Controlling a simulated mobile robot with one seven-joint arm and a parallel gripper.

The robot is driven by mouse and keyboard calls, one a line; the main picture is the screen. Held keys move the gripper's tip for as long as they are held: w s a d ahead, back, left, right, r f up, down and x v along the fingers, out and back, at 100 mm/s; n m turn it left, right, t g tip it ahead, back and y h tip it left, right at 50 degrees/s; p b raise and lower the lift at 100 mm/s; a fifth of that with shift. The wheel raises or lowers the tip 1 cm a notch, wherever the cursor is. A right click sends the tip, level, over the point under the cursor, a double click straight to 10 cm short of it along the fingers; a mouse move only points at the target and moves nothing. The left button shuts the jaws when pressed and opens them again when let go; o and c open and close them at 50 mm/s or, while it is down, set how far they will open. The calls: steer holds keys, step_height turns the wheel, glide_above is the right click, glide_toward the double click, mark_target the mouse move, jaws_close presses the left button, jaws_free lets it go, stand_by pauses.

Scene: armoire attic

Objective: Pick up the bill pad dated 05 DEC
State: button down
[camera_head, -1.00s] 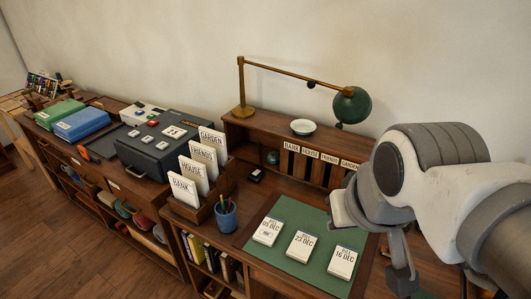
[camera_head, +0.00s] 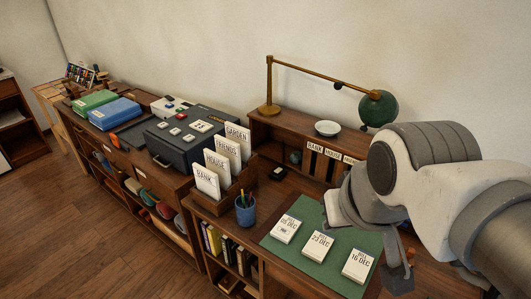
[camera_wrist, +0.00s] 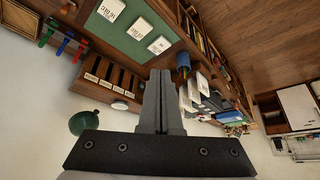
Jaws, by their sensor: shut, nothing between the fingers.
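The bill pad dated 05 DEC (camera_head: 285,229) is a white block lying flat on the green desk mat (camera_head: 300,263), the leftmost of three pads. It also shows in the wrist view (camera_wrist: 159,45), close to the blue cup, its print too small to read there. The pads dated 23 DEC (camera_head: 317,244) and 16 DEC (camera_head: 358,265) lie in a row to its right. My gripper (camera_head: 398,281) is to the right of the pads, apart from them. In the wrist view its fingers (camera_wrist: 160,75) are shut and hold nothing.
A blue pen cup (camera_head: 246,211) and a rack with upright cards (camera_head: 221,166) stand left of the mat. A brass lamp with a green shade (camera_head: 378,108) reaches over the pigeonhole shelf behind it. A dark grey box (camera_head: 185,138) stands further left.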

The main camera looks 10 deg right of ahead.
steer(key=c, duration=1.4)
jaws_free()
steer(key=o, duration=1.4)
steer(key=w+a+f+m+y+b, duration=0.1)
steer(key=w+a+f+y, duration=0.3)
steer(key=w+a, duration=0.6)
steer(key=shift+w+a+f+t+b, duration=0.3)
steer(key=shift+a+f+b, duration=0.2)
steer(key=shift+f+b, duration=0.3)
steer(key=w+a+f+m+b, duration=0.1)
steer(key=w+a+f+m, duration=0.1)
steer(key=w+a+f, duration=0.35)
steer(key=m+t+h+b, duration=0.4)
steer(key=m+h+b, duration=0.1)
steer(key=h, duration=0.8)
glide_toward(286, 227)
steer(key=b+x, duration=0.2)
steer(key=b, duration=0.1)
steer(key=shift+d+f, duration=0.15)
steer(key=shift+f, duration=0.05)
steer(key=shift+y, duration=0.3)
steer(key=shift+r+b+x, duration=0.15)
steer(key=shift+b+x, duration=0.45)
steer(key=shift+x, duration=0.9)
steer(key=shift+r+b+x, duration=0.1)
steer(key=shift+b+x, duration=0.45)
steer(key=shift+x, duration=0.95)
